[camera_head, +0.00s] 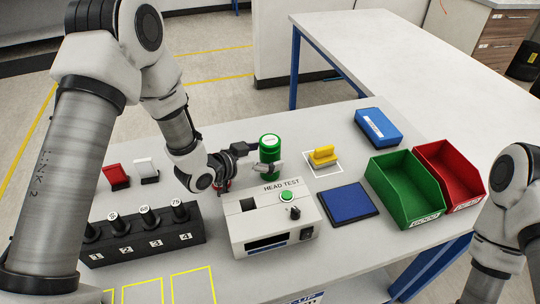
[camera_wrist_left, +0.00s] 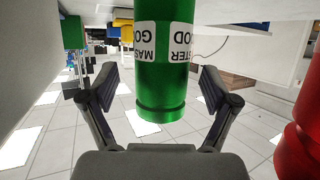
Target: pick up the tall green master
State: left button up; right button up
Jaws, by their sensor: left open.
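The tall green master (camera_head: 270,143) stands upright on the table behind the head test box (camera_head: 272,217). It also shows in the left wrist view (camera_wrist_left: 163,85), with a white label band reading MASTER GOOD. My left gripper (camera_head: 265,160) is open, with its fingers on either side of the green master. In the wrist view (camera_wrist_left: 158,88) gaps show between both fingers and the green cylinder. A red cylinder (camera_wrist_left: 302,125) stands beside it at the right edge of the wrist view; in the head view it is mostly hidden behind my gripper. My right gripper is out of view.
A black rack (camera_head: 150,240) with several numbered plugs stands front left. A yellow block (camera_head: 323,155), a blue pad (camera_head: 347,203), a blue case (camera_head: 378,128), a green bin (camera_head: 403,185) and a red bin (camera_head: 452,172) lie to the right. Red and white blocks sit at left.

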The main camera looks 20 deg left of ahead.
pick_arm(q)
jog(key=shift+w+d+f, duration=0.2)
jog(key=shift+w+d, duration=0.2)
jog(key=shift+w, duration=0.2)
jog(key=shift+w+f, duration=0.3)
jog(key=shift+w, duration=0.1)
jog(key=shift+s+r, duration=0.1)
jog(key=shift+s, duration=0.05)
jog(key=c, duration=1.6)
grip_shut()
jog(key=shift+r, duration=0.1)
